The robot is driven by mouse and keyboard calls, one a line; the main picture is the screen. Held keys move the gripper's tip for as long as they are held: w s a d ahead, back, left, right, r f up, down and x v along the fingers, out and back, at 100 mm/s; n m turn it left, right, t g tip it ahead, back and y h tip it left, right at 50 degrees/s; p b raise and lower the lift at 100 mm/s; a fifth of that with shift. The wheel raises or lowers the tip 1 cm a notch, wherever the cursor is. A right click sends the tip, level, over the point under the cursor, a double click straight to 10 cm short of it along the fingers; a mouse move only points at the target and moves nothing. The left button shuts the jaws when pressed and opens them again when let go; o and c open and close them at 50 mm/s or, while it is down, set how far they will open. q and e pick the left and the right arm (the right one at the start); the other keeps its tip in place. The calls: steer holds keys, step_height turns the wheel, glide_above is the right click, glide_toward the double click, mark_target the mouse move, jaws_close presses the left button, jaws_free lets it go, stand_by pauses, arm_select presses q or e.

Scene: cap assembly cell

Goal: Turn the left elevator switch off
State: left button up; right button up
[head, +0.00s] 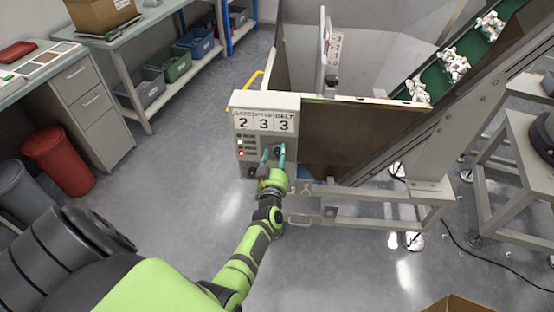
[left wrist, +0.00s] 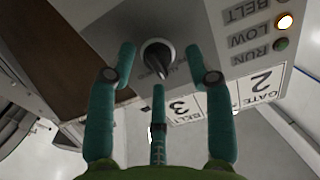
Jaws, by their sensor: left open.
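A grey control box (head: 267,103) stands on the front of the hopper, with number plates reading 2, 3 and 3 on top. A black rotary switch (left wrist: 158,57) on its face shows in the left wrist view, its pointer toward the fingers; its label is too blurred to read. My left gripper (head: 273,155) is in front of the box's lower face. It is open, with its green fingers (left wrist: 160,80) on either side of the switch and no clear contact. The fingers partly hide the box face in the head view. My right gripper is not in view.
A lit lamp (left wrist: 285,21) shows beside the box's lettering. A green inclined conveyor (head: 455,65) carrying white pieces rises to the right of the brown hopper (head: 335,135). A second panel (head: 335,48) stands behind. A red bin (head: 58,160) is at left; the floor between is clear.

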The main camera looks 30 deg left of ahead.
arm_select(q)
steer(key=shift+w, duration=0.1)
jaws_close()
steer(key=shift+r, duration=0.1)
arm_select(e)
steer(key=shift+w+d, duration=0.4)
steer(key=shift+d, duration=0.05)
arm_select(q)
steer(key=shift+a, duration=0.1)
steer(key=n, duration=0.3)
steer(key=shift+a+r+n+b, duration=0.15)
steer(key=shift+n+b, duration=0.2)
steer(key=shift+n, duration=0.05)
steer(key=n+b, duration=0.1)
steer(key=n, duration=0.4)
steer(key=shift+a, duration=0.15)
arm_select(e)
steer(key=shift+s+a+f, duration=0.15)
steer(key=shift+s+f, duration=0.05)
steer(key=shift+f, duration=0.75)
arm_select(q)
jaws_free()
steer(key=shift+a, duration=0.1)
